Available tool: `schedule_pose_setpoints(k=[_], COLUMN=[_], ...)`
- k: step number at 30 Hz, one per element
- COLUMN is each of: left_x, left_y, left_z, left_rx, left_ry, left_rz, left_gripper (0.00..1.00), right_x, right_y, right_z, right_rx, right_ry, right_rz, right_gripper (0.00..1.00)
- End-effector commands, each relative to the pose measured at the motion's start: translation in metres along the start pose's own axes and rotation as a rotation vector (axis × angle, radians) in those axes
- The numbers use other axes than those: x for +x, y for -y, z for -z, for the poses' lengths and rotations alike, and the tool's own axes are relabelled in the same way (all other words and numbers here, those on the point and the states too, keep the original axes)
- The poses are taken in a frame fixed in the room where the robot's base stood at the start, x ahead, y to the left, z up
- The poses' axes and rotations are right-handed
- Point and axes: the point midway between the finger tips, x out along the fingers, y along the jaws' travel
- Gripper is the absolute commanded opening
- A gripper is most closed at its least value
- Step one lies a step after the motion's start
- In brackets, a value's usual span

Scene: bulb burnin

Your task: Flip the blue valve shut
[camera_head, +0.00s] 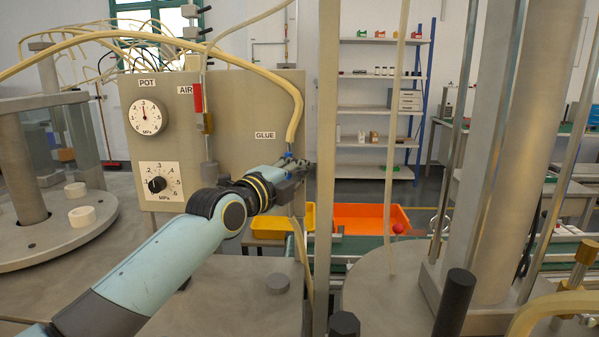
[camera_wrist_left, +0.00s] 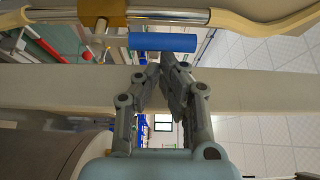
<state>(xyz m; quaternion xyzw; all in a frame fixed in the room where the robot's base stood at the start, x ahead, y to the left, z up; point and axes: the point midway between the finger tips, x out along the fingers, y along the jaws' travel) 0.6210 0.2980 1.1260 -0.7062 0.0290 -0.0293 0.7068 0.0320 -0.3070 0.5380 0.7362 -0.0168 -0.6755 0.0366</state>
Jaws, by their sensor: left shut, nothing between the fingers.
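The blue valve (camera_head: 289,156) is on the glue line below the GLUE label in the head view, mostly hidden by my left gripper. In the left wrist view its blue handle (camera_wrist_left: 163,42) lies parallel to the metal pipe, beside the brass valve body (camera_wrist_left: 103,14). My left gripper (camera_head: 303,168) is at the valve. In the left wrist view its fingers (camera_wrist_left: 166,62) are shut and empty, with the tips close to the blue handle. I cannot tell whether they touch it. My right gripper is not in view.
The beige panel (camera_head: 240,112) carries two dials and a red-handled valve (camera_head: 197,97) under the AIR label. A beige post (camera_head: 327,190) stands just right of my left gripper. A yellow-beige hose (camera_head: 297,110) runs down to the glue line. An orange bin (camera_head: 370,215) is beyond.

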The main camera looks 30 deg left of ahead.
Motion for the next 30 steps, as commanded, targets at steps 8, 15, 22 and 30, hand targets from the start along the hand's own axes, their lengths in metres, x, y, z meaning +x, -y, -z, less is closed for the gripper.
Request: schedule_pose_setpoints(k=[8,15,22,30], left_x=[0.0,-0.001,-0.002,-0.003], left_y=[0.0,-0.001,0.0,0.001], left_z=[0.0,-0.002,-0.004,-0.006], left_rx=[0.0,-0.023,-0.058,-0.095], left_ry=[0.0,0.001,0.002,0.002], left_rz=[-0.001,0.014,0.033,0.056], left_gripper=[0.0,0.0,0.0,0.0], right_x=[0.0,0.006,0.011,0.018], right_y=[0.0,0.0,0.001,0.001], right_z=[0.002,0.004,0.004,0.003], right_rx=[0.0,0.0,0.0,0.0], right_ry=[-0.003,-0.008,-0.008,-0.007], right_rz=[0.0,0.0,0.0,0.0], right_gripper=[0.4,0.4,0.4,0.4])
